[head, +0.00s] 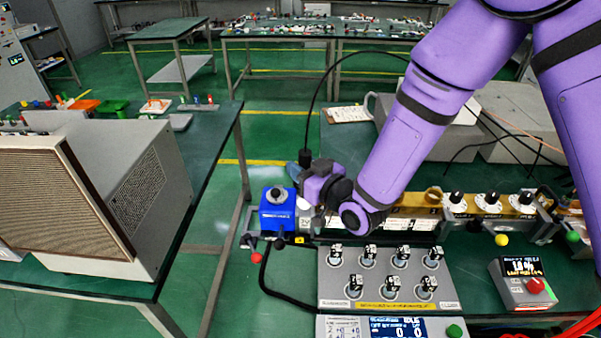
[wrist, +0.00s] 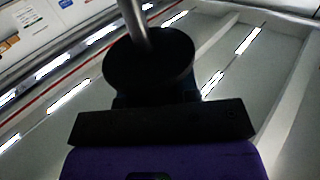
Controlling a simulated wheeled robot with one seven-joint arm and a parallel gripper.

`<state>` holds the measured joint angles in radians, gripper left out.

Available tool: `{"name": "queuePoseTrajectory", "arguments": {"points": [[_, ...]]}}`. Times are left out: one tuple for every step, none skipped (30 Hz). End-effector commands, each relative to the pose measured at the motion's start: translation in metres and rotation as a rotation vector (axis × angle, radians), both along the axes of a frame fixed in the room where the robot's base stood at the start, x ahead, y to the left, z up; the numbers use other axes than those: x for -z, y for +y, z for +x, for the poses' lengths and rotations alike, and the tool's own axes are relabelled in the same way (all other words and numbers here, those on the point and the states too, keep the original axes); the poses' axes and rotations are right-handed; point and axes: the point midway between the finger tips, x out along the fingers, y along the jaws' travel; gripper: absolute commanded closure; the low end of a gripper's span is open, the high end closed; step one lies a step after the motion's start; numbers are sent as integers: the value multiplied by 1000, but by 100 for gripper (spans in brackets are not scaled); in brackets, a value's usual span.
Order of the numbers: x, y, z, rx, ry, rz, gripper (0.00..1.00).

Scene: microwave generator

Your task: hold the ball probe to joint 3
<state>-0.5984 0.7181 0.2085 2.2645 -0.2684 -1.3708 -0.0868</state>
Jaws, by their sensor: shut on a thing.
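My gripper (head: 312,188) is at the left end of a waveguide line, just right of a blue unit with a knob (head: 278,209). It is shut on what looks like the ball probe, whose black upright body (head: 305,158) has a thin black cable rising from it. In the wrist view a black disc (wrist: 150,65) with a metal rod stands in front of the purple gripper body; the fingertips cannot be made out. The probe's tip is hidden, so I cannot tell whether it touches anything. A brass waveguide piece (head: 433,196) shows right of my wrist. I cannot make out which joint is joint 3.
A grey panel with several black knobs (head: 385,275) lies in front of the line. A meter with a red knob (head: 523,285) is at right. A beige cabinet (head: 110,195) stands on the left table. Green floor separates the tables.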

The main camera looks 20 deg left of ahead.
Motion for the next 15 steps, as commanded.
{"name": "queuePoseTrajectory", "arguments": {"points": [[-6,0,0,0,-2,2,96],[-9,0,0,0,-3,3,96],[-12,0,0,0,-2,2,96],[-14,0,0,0,-2,2,96],[-17,0,0,0,-2,1,96],[-20,0,0,0,-2,1,96],[-23,0,0,0,-3,2,96],[-25,0,0,0,-3,2,96],[-29,0,0,0,-2,2,96],[-31,0,0,0,-3,1,96],[-34,0,0,0,-3,1,96],[-37,0,0,0,-3,1,96],[-40,0,0,0,-2,1,96],[-42,0,0,0,-2,2,96],[-46,0,0,0,-2,2,96]]}}
